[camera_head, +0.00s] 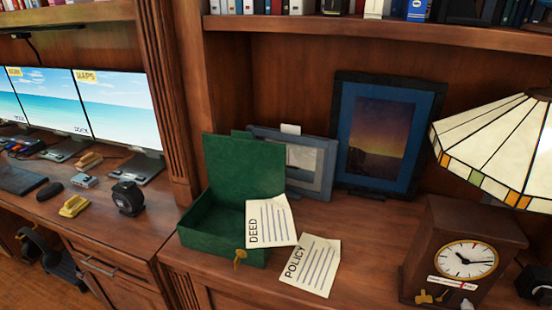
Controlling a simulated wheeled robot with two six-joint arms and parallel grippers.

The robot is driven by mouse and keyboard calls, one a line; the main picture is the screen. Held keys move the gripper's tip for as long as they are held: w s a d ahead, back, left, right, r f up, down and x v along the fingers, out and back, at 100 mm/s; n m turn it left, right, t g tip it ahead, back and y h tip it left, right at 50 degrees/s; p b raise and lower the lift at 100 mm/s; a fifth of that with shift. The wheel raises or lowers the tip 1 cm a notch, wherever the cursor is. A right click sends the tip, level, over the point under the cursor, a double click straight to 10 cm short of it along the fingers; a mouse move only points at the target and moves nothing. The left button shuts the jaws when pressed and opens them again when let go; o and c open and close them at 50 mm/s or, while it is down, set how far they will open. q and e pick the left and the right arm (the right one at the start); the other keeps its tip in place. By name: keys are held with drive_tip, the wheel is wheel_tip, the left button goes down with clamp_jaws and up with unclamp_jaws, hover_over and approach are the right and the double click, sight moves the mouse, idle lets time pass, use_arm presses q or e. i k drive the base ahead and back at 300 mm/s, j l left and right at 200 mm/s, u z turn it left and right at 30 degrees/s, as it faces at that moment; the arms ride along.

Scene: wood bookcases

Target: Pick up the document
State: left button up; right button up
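Two paper documents show in the head view. One marked DEED (269,222) leans at a tilt over the front right edge of the open green box (207,240). The other, marked POLICY (312,266), lies on the wooden cabinet top just right of the box. The two papers are close together at the box's front right corner, and I cannot tell whether they touch. The box lid stands raised at the back. A small gold key (239,258) is at the box's front. Neither of my grippers is in view.
A wooden clock (460,255) and a stained-glass lamp (500,150) stand at the right. Two framed pictures, one blue-matted (385,140) and one grey (312,180), lean behind. A lower desk with monitors (120,105) is at the left. Cabinet top between POLICY and the clock is clear.

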sight(270, 223)
drive_tip(key=l+z, duration=0.3)
drive_tip(key=z, duration=0.2)
drive_tip(key=l+z, duration=0.3)
drive_tip(key=z, duration=0.2)
